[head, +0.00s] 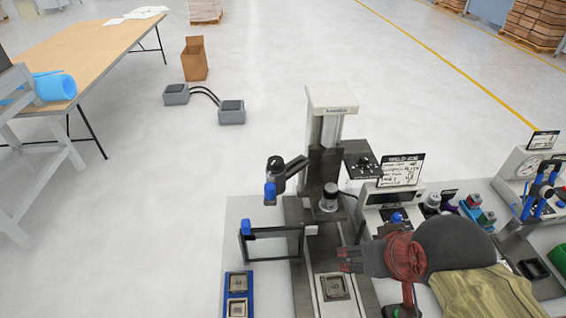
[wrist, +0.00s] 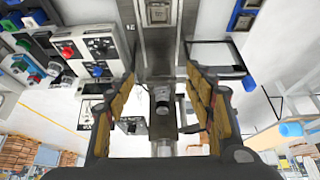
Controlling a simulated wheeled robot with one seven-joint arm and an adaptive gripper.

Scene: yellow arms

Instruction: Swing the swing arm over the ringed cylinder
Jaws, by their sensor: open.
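A dark swing arm (head: 291,172) juts to the left from the machine column (head: 326,165); its outer end carries a dark cylindrical head and a blue knob (head: 270,190). A short dark cylinder with a paler ring (head: 330,197), apparently the ringed cylinder, stands at the column's front, right of the swing arm. It also seems to show in the wrist view (wrist: 162,100). My gripper (head: 343,260) is open and empty, nearer the camera than both and touching neither. Its padded fingers (wrist: 160,112) stand wide apart in the wrist view. The swing arm is mostly hidden there by a finger.
A thin dark frame with a blue corner (head: 246,228) stands left of the column. A blue tray (head: 238,283) lies in front of it. Instruments with a sign (head: 401,170) crowd the right side. A square fixture (head: 336,287) lies below my gripper. Open floor lies beyond.

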